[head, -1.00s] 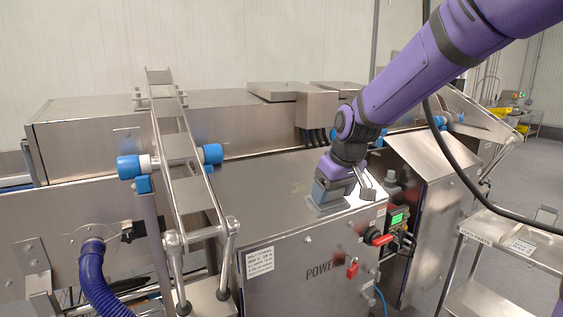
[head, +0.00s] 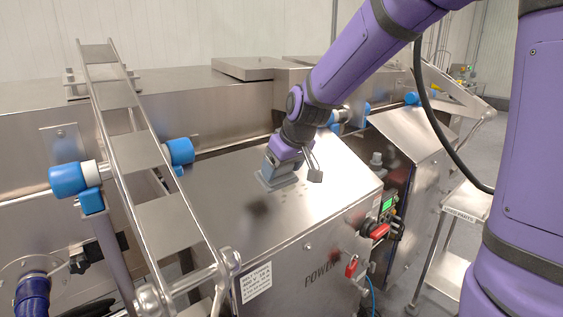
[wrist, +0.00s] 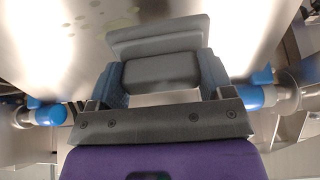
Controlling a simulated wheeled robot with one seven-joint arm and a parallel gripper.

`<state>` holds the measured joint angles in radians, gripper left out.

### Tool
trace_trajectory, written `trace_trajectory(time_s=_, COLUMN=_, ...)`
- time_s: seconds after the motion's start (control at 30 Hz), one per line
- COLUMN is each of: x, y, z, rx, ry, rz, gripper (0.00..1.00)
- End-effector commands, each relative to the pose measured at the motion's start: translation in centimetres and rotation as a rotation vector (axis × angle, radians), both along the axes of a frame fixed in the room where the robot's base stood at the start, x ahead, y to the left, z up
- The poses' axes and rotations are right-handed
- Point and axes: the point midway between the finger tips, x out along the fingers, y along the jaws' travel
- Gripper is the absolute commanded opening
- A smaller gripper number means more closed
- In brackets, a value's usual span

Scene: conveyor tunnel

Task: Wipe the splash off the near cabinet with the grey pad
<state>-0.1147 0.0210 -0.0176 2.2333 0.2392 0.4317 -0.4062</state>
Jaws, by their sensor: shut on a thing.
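The near cabinet (head: 195,200) is a steel box with a sloping top and a front marked POWER. My gripper (head: 279,168) is shut on the block handle of the grey pad (head: 276,182), above the middle of the top. The pad lies flat along the surface; I cannot tell whether it touches. In the wrist view, the pad (wrist: 160,38) sits between both fingers of my gripper (wrist: 161,78). Pale yellowish splash spots (wrist: 116,26) show beside the pad there. Small faint spots also show just in front of the pad in the head view. The surface under the pad is hidden.
A steel ladder-like frame (head: 137,150) with blue-capped rollers (head: 68,179) stands left of the cabinet top. A trolley (head: 462,210) stands at right. The front-left part of the top is clear.

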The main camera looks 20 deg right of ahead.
Motion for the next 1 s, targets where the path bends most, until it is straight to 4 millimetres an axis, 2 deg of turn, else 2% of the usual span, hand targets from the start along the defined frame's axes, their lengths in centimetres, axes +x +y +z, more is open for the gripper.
trace_trajectory(time_s=0.2, x=0.9, y=0.3, z=-2.1, rx=-0.001, ry=0.004, rz=0.001, gripper=0.45)
trace_trajectory(time_s=0.4, x=1.6, y=0.5, z=-3.4, rx=-0.001, ry=0.003, rz=0.001, gripper=0.45)
trace_trajectory(time_s=1.0, x=1.9, y=0.6, z=-3.9, rx=-0.001, ry=0.001, rz=0.001, gripper=0.45)
